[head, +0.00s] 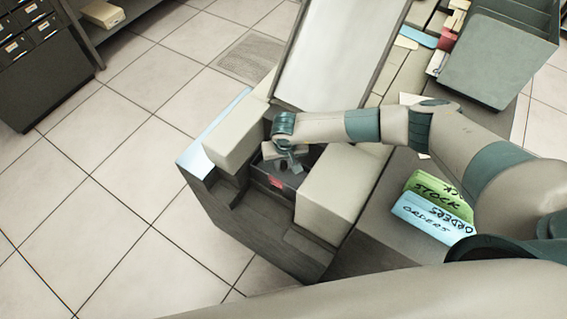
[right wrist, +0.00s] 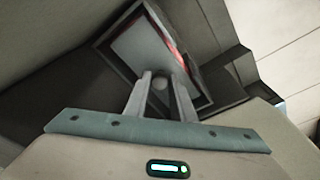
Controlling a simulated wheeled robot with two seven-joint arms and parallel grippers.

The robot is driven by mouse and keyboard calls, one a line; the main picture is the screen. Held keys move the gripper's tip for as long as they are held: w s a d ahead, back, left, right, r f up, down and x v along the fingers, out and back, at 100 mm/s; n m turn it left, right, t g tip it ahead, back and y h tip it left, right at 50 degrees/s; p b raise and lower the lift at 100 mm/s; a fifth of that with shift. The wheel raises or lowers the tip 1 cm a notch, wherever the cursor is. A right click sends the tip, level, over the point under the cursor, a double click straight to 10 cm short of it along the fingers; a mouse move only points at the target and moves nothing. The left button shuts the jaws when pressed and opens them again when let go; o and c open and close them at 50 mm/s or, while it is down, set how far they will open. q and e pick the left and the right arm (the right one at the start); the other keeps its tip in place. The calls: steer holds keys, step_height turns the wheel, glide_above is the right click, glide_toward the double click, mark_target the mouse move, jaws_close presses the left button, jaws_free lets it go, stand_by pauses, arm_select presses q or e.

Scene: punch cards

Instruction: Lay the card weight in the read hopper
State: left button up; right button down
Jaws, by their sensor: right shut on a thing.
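The card reader (head: 330,195) is a beige and dark grey machine with a recess between two beige blocks. My right gripper (head: 291,166) reaches into this recess. In the right wrist view my right gripper (right wrist: 160,92) is shut on a small round knob, which I take to be the card weight (right wrist: 159,82). Under the knob a pale plate lies inside a dark rectangular rim, the read hopper (right wrist: 205,98), with a red strip along one inner side. In the head view a red mark (head: 276,182) shows on the dark front. Whether the weight touches the bottom is unclear. My left gripper is out of view.
Blue ORDERS (head: 425,217) and green STOCK (head: 440,195) card stacks lie on the desk right of the machine. A tilted pale panel (head: 335,50) stands behind it. A grey-green rack (head: 490,60) is at the top right. Tiled floor is free on the left.

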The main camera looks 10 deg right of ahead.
mark_target(285, 177)
steer(key=c, duration=1.4)
jaws_free()
steer(key=shift+c, duration=0.2)
steer(key=shift+r, duration=0.15)
step_height(285, 177, up, 17)
steer(key=s+b, duration=0.2)
steer(key=b, duration=0.4)
steer(key=shift+s, duration=0.35)
